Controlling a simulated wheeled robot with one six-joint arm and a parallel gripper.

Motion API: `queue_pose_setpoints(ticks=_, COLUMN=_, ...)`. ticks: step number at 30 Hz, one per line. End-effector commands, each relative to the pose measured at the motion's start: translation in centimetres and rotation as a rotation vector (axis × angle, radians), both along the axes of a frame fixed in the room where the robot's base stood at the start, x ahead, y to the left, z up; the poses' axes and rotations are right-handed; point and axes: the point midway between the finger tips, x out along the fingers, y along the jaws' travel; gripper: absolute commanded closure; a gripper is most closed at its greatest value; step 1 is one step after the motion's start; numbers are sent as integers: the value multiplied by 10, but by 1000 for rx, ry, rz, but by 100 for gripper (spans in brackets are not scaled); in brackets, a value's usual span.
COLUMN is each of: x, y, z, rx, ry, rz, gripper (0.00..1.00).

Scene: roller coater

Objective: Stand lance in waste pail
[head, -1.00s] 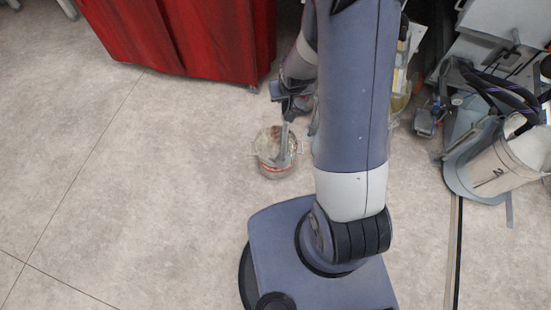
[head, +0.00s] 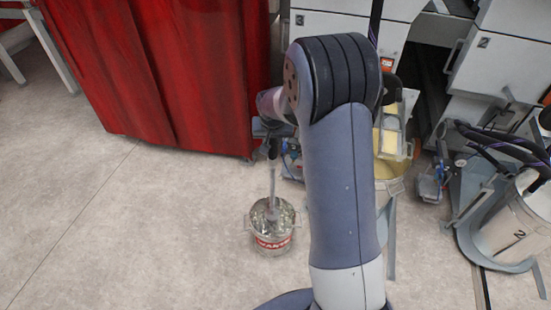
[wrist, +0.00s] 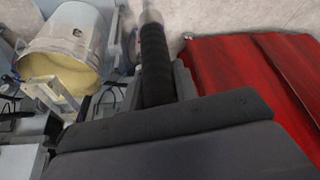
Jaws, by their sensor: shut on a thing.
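The lance (head: 272,185) is a thin grey rod with a dark grip, held close to upright. Its dark ribbed handle (wrist: 155,65) shows large in the wrist view. My gripper (head: 272,136) is shut on the handle, well above the pail. The waste pail (head: 273,243) is a small metal bucket with a red lettered band, standing on the floor. The lance's lower end is at the pail's mouth, over its crumpled silvery contents. I cannot tell whether it touches the bottom or bears its own weight.
A red curtain (head: 150,70) hangs behind and left of the pail. A yellowish bucket (head: 388,178) stands behind my arm. The floor at left is clear.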

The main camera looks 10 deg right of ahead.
Motion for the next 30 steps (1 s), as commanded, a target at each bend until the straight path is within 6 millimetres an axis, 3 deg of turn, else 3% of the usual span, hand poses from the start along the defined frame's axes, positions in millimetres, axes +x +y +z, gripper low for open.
queue_pose_setpoints(ticks=1, x=9, y=0, z=-9, rx=-2, ry=-8, rz=-14, gripper=100)
queue_pose_setpoints(ticks=9, x=29, y=-3, z=-9, rx=-10, ry=-8, rz=-78, gripper=100)
queue_pose_setpoints(ticks=23, x=31, y=-4, z=-6, rx=-12, ry=-9, rz=-89, gripper=100)
queue_pose_setpoints(ticks=30, x=31, y=-4, z=-24, rx=-12, ry=-8, rz=-88, gripper=100)
